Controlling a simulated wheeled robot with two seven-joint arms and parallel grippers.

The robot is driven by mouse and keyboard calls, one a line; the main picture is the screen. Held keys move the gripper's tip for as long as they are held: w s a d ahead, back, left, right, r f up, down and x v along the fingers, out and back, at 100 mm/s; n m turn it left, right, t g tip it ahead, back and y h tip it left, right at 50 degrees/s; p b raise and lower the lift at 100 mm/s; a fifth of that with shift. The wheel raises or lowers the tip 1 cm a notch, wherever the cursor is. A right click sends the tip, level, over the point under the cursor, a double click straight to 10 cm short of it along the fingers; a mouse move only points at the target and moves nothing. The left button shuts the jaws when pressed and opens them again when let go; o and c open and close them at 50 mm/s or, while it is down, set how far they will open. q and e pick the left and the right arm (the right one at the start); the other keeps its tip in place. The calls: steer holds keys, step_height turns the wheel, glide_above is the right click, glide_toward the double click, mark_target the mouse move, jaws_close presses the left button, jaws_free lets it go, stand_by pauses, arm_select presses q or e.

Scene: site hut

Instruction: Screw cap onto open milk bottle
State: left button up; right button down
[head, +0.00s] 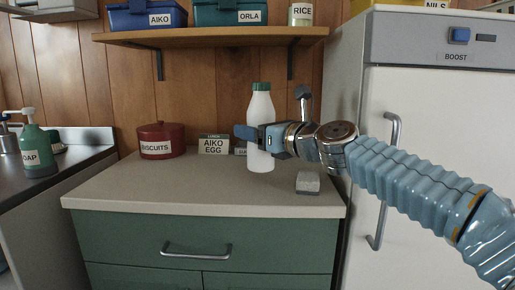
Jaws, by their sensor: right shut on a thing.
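The white milk bottle (260,107) stands upright over the back right of the counter. A green cap (262,86) sits on top of its neck; I cannot tell how tightly it is seated. My right gripper (260,137) comes in from the right and is shut on the milk bottle around its middle. The gripper hides part of the bottle's body. I cannot tell whether the bottle's base touches the counter. My left gripper is not in view.
The counter (130,192) is clear at the front and left. A red biscuits tin (161,140), a label card reading AIKO EGG (213,145) and a small grey block (307,182) are on it. A shelf (212,37) hangs above; a fridge (430,150) stands at right.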

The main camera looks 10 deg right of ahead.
steer(key=shift+w+d+f+b, duration=0.1)
steer(key=shift+w+f+b, duration=0.05)
steer(key=shift+f+b, duration=0.7)
steer(key=shift+w+d+f+b, duration=0.15)
steer(key=shift+f+b, duration=0.35)
steer(key=shift+f, duration=0.55)
steer(key=shift+f, duration=0.25)
steer(key=shift+c, duration=0.9)
jaws_free()
steer(key=shift+r, duration=0.1)
steer(key=shift+r, duration=0.2)
steer(key=b+v, duration=0.1)
steer(key=v, duration=0.9)
steer(key=shift+s+b, duration=0.3)
steer(key=shift+b, duration=0.1)
steer(key=shift+v, duration=0.75)
